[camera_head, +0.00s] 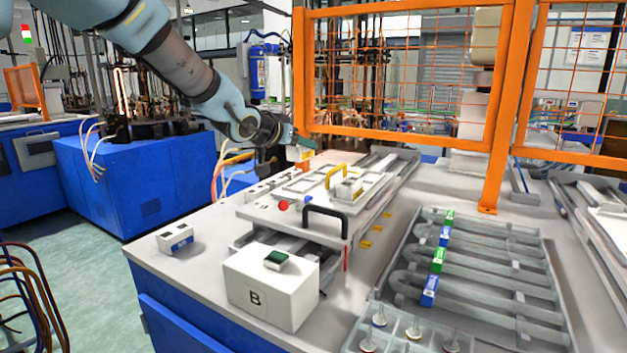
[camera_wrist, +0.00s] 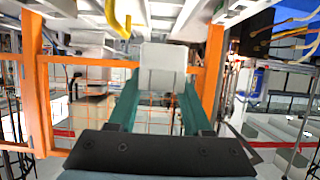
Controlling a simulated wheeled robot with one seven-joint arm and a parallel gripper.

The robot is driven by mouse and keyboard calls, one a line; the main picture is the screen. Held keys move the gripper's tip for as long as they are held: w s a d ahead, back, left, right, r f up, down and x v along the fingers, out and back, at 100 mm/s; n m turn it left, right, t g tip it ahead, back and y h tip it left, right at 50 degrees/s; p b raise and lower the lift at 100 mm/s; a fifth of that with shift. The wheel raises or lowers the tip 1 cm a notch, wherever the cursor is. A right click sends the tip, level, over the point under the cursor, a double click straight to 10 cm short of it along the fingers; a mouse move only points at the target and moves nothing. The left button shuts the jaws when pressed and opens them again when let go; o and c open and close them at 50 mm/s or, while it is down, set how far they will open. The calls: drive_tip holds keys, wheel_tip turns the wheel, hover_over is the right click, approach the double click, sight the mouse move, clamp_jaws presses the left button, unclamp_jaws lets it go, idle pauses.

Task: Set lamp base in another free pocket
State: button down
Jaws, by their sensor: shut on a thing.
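My gripper (camera_head: 300,142) is at the end of the arm, in front of the orange mesh guard and above the back left of the bench. In the wrist view its teal fingers (camera_wrist: 160,100) are shut on a pale grey block (camera_wrist: 163,68). I cannot tell for sure that this block is the lamp base. In the head view the held thing is small and hard to make out.
A fixture with a yellow handle (camera_head: 345,172) and a black handle (camera_head: 326,212) stands below and right of my gripper. The white box marked B (camera_head: 262,300) is at the front. Bent tubes with green and blue clips (camera_head: 438,260) lie right. The orange guard (camera_head: 400,130) is behind.

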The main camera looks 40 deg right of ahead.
sight(300, 186)
drive_tip(key=shift+f+p, duration=0.3)
drive_tip(key=shift+f, duration=3.2)
drive_tip(key=shift+f, duration=0.2)
drive_tip(key=shift+c, duration=1.7)
unclamp_jaws()
drive_tip(key=shift+r, duration=0.15)
drive_tip(key=shift+a+r, duration=0.1)
drive_tip(key=b+v, duration=0.1)
drive_tip(key=v, duration=1)
drive_tip(key=shift+s+a+r+b, duration=0.15)
drive_tip(key=shift+a+b, duration=0.1)
drive_tip(key=shift+b, duration=0.1)
drive_tip(key=shift+a, duration=0.1)
